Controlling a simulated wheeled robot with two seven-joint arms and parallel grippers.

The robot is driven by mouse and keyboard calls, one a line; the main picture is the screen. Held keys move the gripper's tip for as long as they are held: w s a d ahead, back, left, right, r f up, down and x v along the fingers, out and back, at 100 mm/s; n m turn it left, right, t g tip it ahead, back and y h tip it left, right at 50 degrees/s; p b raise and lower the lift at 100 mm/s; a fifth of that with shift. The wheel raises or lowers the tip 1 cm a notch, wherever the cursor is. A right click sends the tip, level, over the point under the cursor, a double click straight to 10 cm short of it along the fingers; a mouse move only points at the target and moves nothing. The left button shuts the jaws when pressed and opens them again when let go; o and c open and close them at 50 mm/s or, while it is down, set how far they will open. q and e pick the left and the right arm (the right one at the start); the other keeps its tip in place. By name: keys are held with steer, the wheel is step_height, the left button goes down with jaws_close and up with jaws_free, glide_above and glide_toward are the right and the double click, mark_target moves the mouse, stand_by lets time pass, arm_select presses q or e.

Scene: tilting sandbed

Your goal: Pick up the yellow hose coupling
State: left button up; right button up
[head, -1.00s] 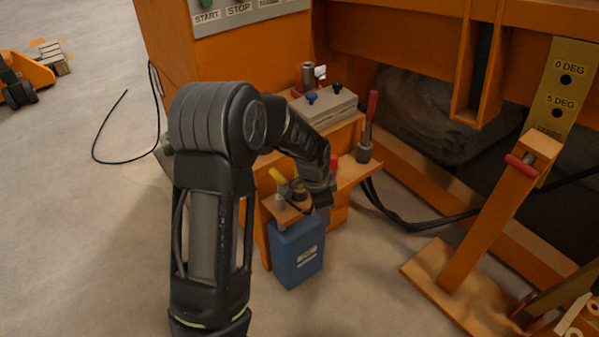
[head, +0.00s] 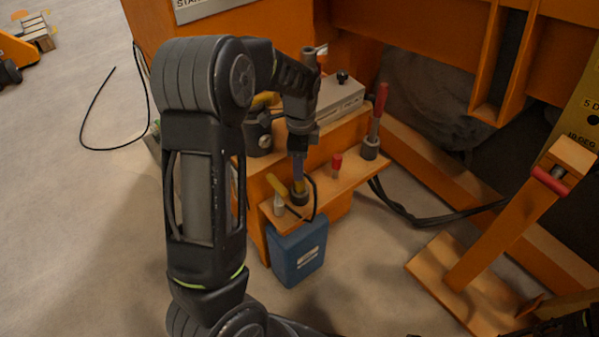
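My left gripper (head: 298,178) points down over the small orange shelf on the front of the orange machine. Its fingers are small and dark here, and I cannot tell whether they are apart or closed. Just below and between them is a yellow piece (head: 299,188), likely the hose coupling, in a dark round base (head: 299,199). I cannot tell whether the fingers touch it. To its left a yellow lever (head: 276,186) leans over a grey fitting (head: 279,206). A thin black loop (head: 315,198) hangs at the right of the yellow piece. My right gripper does not show.
A red knob (head: 336,163) stands right of the gripper, and a red-handled lever (head: 378,115) farther right. A blue canister (head: 298,254) is below the shelf. A grey block (head: 338,97) sits behind.

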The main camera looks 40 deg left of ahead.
mark_target(300, 186)
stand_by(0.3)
arm_select(q)
steer(key=shift+f, duration=1.25)
steer(key=shift+f+b, duration=0.1)
steer(key=shift+b, duration=0.2)
step_height(300, 186, down, 5)
steer(key=shift+f+b, duration=0.1)
steer(key=shift+b, duration=0.45)
steer(key=shift+c, duration=0.2)
jaws_close()
